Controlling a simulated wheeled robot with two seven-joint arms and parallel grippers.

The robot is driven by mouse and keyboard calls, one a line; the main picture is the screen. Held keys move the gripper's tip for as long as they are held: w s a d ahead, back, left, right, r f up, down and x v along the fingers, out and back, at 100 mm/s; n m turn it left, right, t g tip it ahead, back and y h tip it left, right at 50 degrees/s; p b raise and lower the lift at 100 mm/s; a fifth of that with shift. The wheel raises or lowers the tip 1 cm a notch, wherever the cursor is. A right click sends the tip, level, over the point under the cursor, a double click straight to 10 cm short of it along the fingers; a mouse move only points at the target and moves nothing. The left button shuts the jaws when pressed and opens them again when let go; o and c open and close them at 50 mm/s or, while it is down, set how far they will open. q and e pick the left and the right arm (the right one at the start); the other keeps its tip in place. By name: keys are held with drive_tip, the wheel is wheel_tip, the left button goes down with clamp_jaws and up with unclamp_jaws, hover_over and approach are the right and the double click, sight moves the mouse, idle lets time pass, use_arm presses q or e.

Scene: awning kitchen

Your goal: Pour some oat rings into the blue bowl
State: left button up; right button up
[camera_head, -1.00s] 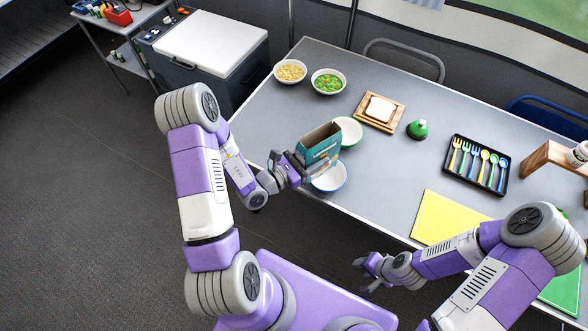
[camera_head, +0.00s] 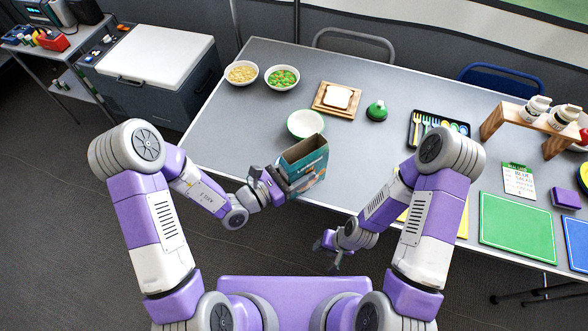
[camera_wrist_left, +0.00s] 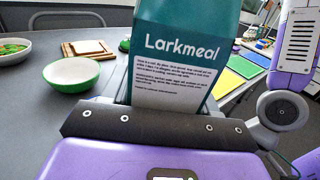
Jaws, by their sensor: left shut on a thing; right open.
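My left gripper (camera_head: 270,186) is shut on a teal and brown cereal box (camera_head: 310,172) with an open top, held over the table's near edge. In the left wrist view the box (camera_wrist_left: 178,60) reads "Larkmeal" and stands roughly upright. No oat rings are visible. The blue bowl is not visible now; the box appears to hide it in the head view. A white bowl with a green outside (camera_head: 306,124) stands empty just beyond the box; it also shows in the left wrist view (camera_wrist_left: 72,72). My right gripper (camera_head: 330,248) is open and empty, in front of the table.
Two filled bowls, one pale yellow (camera_head: 241,73) and one green and orange (camera_head: 282,77), stand at the back left. The table's left part is clear.

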use_arm(q)
drive_tip(key=d, duration=0.1)
drive_tip(key=s+d+m+g, duration=0.1)
drive_tip(key=shift+s+d+h, duration=0.1)
drive_tip(key=shift+d+h, duration=0.2)
drive_tip(key=shift+d, duration=0.1)
